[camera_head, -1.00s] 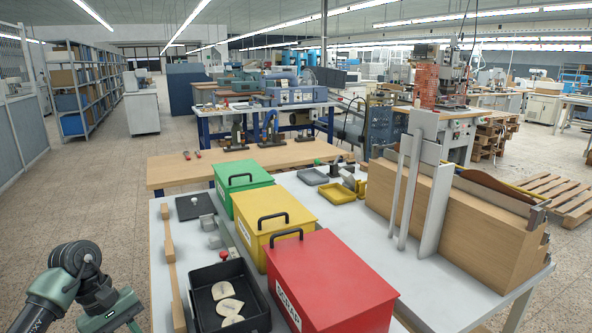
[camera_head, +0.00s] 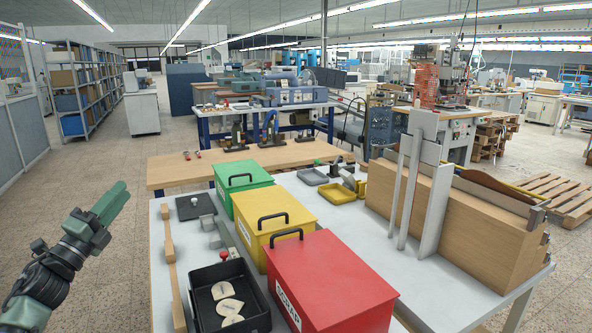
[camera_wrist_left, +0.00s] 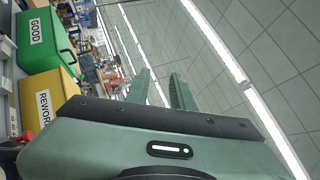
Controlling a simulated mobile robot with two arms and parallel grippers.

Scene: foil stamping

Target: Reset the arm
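My left gripper (camera_head: 120,190) is raised over the floor to the left of the white table (camera_head: 158,285), pointing up and to the right. In the left wrist view its two green fingers (camera_wrist_left: 160,78) stand apart with nothing between them, so it is open and empty. It touches nothing. My right gripper is not in view.
On the table stand a green box (camera_head: 245,183), a yellow box (camera_head: 277,222) and a red scrap box (camera_head: 335,280). A black tray (camera_head: 262,315) with cream pieces and a wooden bar (camera_head: 172,270) lie at the table's left side. The floor left of it is clear.

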